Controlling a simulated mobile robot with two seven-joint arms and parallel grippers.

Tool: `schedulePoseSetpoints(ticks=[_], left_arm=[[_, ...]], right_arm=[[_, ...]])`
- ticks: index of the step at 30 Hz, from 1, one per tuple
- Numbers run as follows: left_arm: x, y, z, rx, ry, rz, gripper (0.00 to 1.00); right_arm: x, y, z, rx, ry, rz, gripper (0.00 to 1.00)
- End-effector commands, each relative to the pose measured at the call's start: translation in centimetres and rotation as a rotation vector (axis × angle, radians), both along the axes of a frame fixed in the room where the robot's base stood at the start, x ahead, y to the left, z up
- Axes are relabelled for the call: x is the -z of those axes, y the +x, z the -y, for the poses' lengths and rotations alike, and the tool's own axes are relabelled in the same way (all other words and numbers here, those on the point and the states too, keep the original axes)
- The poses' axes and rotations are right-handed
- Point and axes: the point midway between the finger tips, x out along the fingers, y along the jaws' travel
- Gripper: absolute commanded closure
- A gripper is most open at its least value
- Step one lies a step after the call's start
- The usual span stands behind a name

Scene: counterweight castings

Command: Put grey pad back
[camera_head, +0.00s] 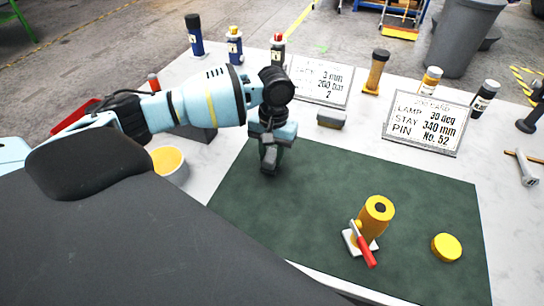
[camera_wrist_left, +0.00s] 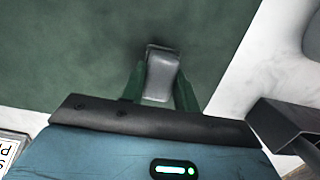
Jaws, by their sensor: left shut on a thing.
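My left gripper (camera_head: 269,165) is shut on a small grey pad (camera_head: 268,156), above the left back part of the green mat (camera_head: 330,200). In the left wrist view the grey pad (camera_wrist_left: 162,76) sits between the two green fingers of my left gripper (camera_wrist_left: 160,88). I cannot tell whether the pad touches the mat. Another grey block (camera_head: 332,119) with a paler top lies on the white table behind the mat. My right gripper is not in view.
A yellow cylinder (camera_head: 376,215) with a red-handled clamp (camera_head: 364,246) and a yellow disc (camera_head: 446,247) are on the mat. A yellow-filled bowl (camera_head: 170,164) and a dark box (camera_head: 203,133) stand left. Signs (camera_head: 425,124) and bottles line the back.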

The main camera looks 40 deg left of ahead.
Motion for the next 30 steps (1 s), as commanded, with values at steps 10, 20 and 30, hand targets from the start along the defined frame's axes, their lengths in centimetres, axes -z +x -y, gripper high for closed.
schedulePoseSetpoints(ticks=[10, 20, 30], left_arm=[[1.28, 0.04, -0.03, 0.000, 0.001, 0.003, 0.91], [1.60, 0.03, -0.04, 0.000, 0.000, 0.002, 0.49], [1.42, 0.04, -0.04, 0.000, 0.001, 0.003, 0.48]], right_arm=[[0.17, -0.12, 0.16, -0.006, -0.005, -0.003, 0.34], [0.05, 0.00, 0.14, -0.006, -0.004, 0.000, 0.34], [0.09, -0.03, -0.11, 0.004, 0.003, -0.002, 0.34]])
